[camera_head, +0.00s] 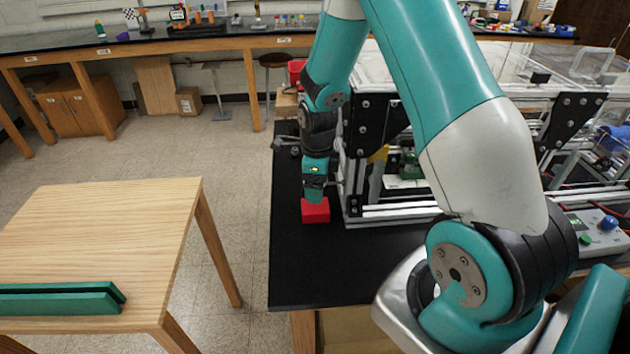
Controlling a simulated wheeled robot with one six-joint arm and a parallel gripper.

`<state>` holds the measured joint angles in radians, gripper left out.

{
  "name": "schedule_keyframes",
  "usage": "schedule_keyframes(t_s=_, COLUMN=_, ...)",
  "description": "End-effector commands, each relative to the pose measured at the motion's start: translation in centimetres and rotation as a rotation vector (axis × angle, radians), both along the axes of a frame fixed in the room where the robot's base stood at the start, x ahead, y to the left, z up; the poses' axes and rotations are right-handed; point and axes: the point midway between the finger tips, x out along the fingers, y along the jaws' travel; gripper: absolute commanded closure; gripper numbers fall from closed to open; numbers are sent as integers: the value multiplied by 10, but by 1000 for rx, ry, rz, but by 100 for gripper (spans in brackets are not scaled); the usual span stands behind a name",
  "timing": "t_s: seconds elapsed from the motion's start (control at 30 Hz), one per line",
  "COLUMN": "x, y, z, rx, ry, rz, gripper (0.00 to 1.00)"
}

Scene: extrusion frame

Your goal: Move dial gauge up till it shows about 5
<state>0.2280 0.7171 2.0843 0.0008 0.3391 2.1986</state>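The aluminium extrusion frame (400,211) stands on the black tabletop, with black corner plates on its posts. My gripper (315,194) points down beside the frame's left post, just above or against a red block (315,212). The block sits at the left of the frame's foot. The fingers are too small and dark to tell whether they are open or shut, or whether they touch the block. I cannot make out a dial gauge or its reading; my arm hides part of the frame.
The black tabletop (310,270) is clear in front of the block. A control box (597,232) with green and blue knobs lies at the right. A wooden table (110,220) with a green bar (60,302) stands at the left, with floor between.

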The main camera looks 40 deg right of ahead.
Motion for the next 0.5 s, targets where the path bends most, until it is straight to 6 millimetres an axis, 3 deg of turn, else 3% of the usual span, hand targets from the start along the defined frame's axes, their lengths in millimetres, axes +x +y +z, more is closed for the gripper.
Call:
schedule_keyframes(t_s=0.27, x=0, y=0, z=4, rx=0, ry=0, rz=0, gripper=11)
schedule_keyframes(t_s=0.37, x=1, y=0, z=16, rx=-1, ry=-3, rz=0, gripper=11)
schedule_keyframes(t_s=0.5, x=1, y=0, z=47, rx=-2, ry=-7, rz=0, gripper=11)
